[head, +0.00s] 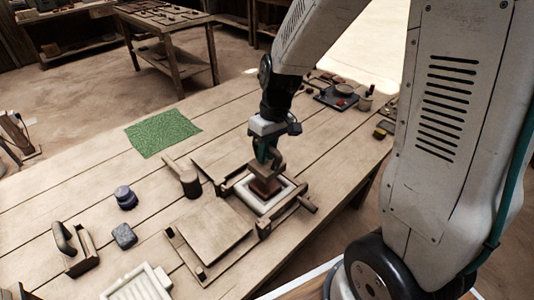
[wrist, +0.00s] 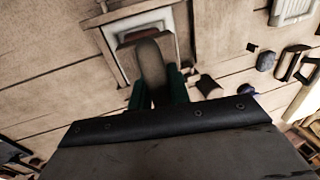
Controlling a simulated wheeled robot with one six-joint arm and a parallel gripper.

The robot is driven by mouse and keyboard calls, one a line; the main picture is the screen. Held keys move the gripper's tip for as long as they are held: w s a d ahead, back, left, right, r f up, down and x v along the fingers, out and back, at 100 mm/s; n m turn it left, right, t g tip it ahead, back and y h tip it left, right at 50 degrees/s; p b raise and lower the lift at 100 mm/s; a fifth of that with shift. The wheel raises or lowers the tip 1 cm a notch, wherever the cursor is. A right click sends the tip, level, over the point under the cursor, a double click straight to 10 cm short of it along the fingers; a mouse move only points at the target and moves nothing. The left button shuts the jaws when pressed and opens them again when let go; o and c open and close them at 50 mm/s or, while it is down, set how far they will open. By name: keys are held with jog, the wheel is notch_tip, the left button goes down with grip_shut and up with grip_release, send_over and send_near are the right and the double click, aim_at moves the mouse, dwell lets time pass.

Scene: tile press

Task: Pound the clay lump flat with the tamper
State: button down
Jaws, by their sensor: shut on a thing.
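My gripper (head: 269,156) is shut on the handle of a brown wooden tamper (head: 268,173), above the tile press. In the wrist view the tamper's rounded handle (wrist: 153,68) stands between the dark green fingers. The reddish-brown clay lump (head: 264,188) lies inside the white square frame (head: 284,199) of the press, under the tamper and partly hidden by it. I cannot tell whether the tamper's face touches the clay.
The press's flat wooden board (head: 212,232) lies open beside the frame. A wooden mallet (head: 187,181) is close to its left. A green mat (head: 162,132), a blue jar (head: 126,198), a grey block (head: 124,236) and a white ribbed tray (head: 138,286) are further off.

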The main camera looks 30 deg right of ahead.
aim_at(263, 170)
jog(key=shift+w+a+f, duration=0.25)
jog(key=shift+a, duration=0.25)
notch_tip(263, 170, down, 6)
jog(key=shift+f, duration=0.25)
notch_tip(263, 170, up, 6)
jog(key=shift+r, duration=0.25)
jog(key=shift+w+d+f, duration=0.25)
jog(key=shift+d+f, duration=0.2)
jog(key=shift+d, duration=0.3)
